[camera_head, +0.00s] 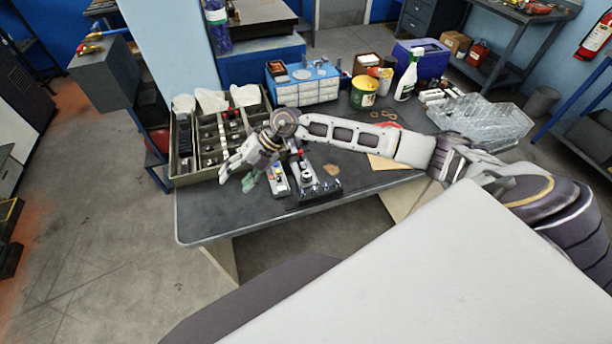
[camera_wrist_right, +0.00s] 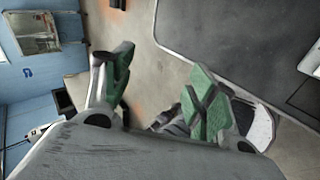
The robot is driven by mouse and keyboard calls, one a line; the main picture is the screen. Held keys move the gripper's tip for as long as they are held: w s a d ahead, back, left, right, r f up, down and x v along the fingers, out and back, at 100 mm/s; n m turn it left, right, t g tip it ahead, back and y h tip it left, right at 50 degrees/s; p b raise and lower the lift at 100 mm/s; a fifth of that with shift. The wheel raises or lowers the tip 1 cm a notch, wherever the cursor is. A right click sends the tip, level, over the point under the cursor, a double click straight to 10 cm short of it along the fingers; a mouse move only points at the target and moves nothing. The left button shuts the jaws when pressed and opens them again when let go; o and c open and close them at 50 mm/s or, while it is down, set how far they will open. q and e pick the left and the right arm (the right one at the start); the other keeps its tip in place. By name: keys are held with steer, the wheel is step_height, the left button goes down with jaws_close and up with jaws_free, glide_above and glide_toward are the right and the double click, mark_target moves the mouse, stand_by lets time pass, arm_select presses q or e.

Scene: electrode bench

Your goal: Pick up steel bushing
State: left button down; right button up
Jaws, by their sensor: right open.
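My right gripper (camera_head: 237,178) is open at the left part of the dark workbench (camera_head: 215,215), in front of the compartment tray. In the right wrist view its green-padded fingers (camera_wrist_right: 163,88) are spread apart with nothing between them. That view looks past the bench edge to the floor. I cannot make out a steel bushing for certain. A small black fixture (camera_head: 325,190) with light metal parts stands right of the gripper, apart from it; a bushing there is too small to tell. My left gripper is not in view.
A compartment tray (camera_head: 174,150) holds small parts at the back left. A grey box with coloured buttons (camera_head: 278,183) lies beside the fixture. A blue-white drawer unit (camera_head: 305,92), a green can (camera_head: 364,92) and a spray bottle (camera_head: 407,78) stand behind my arm. The front left bench is clear.

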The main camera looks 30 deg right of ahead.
steer(key=w+d+f+h, duration=0.1)
steer(key=d+h, duration=0.2)
steer(key=d, duration=0.4)
steer(key=d+f+h, duration=0.2)
steer(key=d, duration=0.4)
steer(key=r+m+g+h, duration=0.1)
steer(key=m+h, duration=0.1)
steer(key=h, duration=0.2)
glide_above(306, 175)
steer(key=shift+r, duration=0.2)
steer(key=shift+f, duration=0.1)
steer(key=shift+f+p, duration=0.55)
steer(key=shift+f, duration=3.7)
steer(key=shift+s+f+p, duration=0.1)
steer(key=shift+f+p, duration=0.3)
steer(key=shift+f, duration=2.2)
